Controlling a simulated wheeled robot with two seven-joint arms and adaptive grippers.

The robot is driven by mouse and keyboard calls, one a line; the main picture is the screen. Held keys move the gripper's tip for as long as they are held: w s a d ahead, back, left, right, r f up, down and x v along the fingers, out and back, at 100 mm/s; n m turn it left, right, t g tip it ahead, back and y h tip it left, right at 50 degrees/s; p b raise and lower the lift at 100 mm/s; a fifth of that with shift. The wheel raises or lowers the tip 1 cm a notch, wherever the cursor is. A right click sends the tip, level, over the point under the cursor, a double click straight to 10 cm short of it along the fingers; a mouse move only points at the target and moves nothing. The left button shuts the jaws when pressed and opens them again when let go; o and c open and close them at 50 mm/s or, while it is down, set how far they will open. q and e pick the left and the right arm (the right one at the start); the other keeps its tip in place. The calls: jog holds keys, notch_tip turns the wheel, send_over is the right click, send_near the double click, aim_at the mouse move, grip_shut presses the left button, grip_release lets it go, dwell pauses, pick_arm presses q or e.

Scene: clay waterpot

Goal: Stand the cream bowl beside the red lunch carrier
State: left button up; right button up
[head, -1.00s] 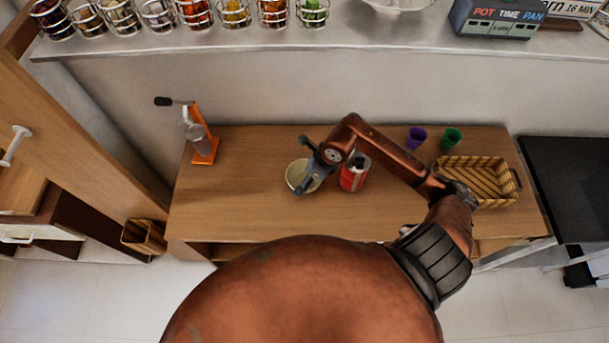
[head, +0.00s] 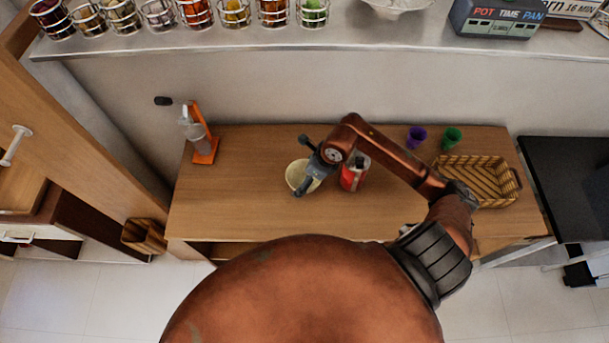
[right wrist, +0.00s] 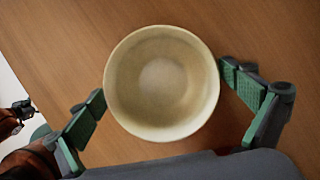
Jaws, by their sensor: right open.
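The cream bowl (head: 295,178) stands upright on the wooden table, just left of the red lunch carrier (head: 353,174). In the right wrist view the empty bowl (right wrist: 161,84) is seen from above. My right gripper (head: 303,167) is open over the bowl. In the right wrist view its two fingers (right wrist: 165,100) lie on either side of the bowl; I cannot tell whether they touch the rim. My arm hides part of the lunch carrier. My left gripper is not in view.
A orange juicer press (head: 205,148) stands at the table's left end. A purple cup (head: 416,137), a green cup (head: 452,138) and a woven basket (head: 478,182) are on the right. The wooden table (head: 235,195) is clear left of the bowl.

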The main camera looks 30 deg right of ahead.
jog(key=v, duration=1.2)
jog(key=shift+w+f, duration=0.1)
